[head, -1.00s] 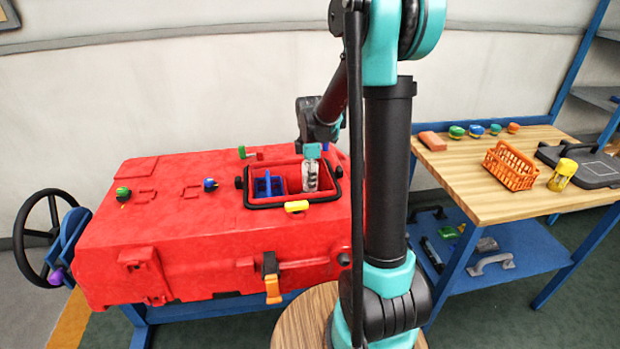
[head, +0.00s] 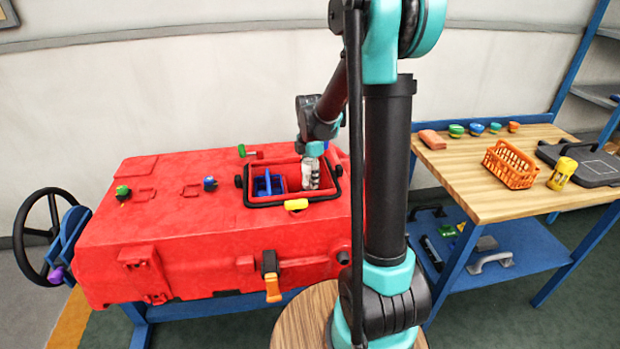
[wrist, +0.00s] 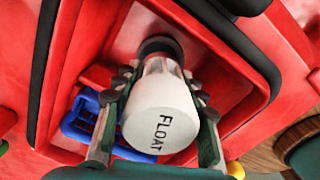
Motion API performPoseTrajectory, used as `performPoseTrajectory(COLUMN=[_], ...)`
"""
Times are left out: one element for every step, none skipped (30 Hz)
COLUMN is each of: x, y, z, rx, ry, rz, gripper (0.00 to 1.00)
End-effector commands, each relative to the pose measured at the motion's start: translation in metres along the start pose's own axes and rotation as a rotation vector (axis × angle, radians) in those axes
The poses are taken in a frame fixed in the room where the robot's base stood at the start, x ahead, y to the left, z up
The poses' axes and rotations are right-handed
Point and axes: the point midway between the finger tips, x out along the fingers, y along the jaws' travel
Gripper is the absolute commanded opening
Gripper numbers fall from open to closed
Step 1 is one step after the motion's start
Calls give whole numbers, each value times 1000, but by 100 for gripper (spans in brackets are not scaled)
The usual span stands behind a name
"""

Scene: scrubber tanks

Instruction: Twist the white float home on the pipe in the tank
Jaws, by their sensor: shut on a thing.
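The white float (wrist: 160,110), marked FLOAT, is inside the tank opening in the wrist view. My gripper (wrist: 162,98) is shut on it, with a finger on either side. The float's far end meets a dark round collar, the pipe (wrist: 160,46), at the tank's inner wall; I cannot tell how tightly it is seated. In the head view my gripper (head: 311,172) reaches down into the opening of the red tank (head: 200,240), and its fingers hide most of the float.
A blue basket (head: 268,184) sits in the left of the opening, close to my gripper. A wooden table (head: 465,185) with an orange basket (head: 511,165) stands to the right.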

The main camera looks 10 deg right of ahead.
Motion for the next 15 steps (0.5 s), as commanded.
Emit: performPoseTrajectory(x=[0,0,0,0,0,0,0,0,0,0,0,0,0,0,0], y=[0,0,0,0,0,0,0,0,0,0,0,0,0,0,0], z=[0,0,0,0,0,0,0,0,0,0,0,0,0,0,0], rx=[-35,-55,-75,-84,-89,-91,-91,-91,-90,-90,-91,-98,-111,-131,-165], ry=[0,0,0,0,0,0,0,0,0,0,0,0,0,0,0], rz=[0,0,0,0,0,0,0,0,0,0,0,0,0,0,0], gripper=[12,12,12,12,12,12,12,12,12,12,12,12,12,12,12])
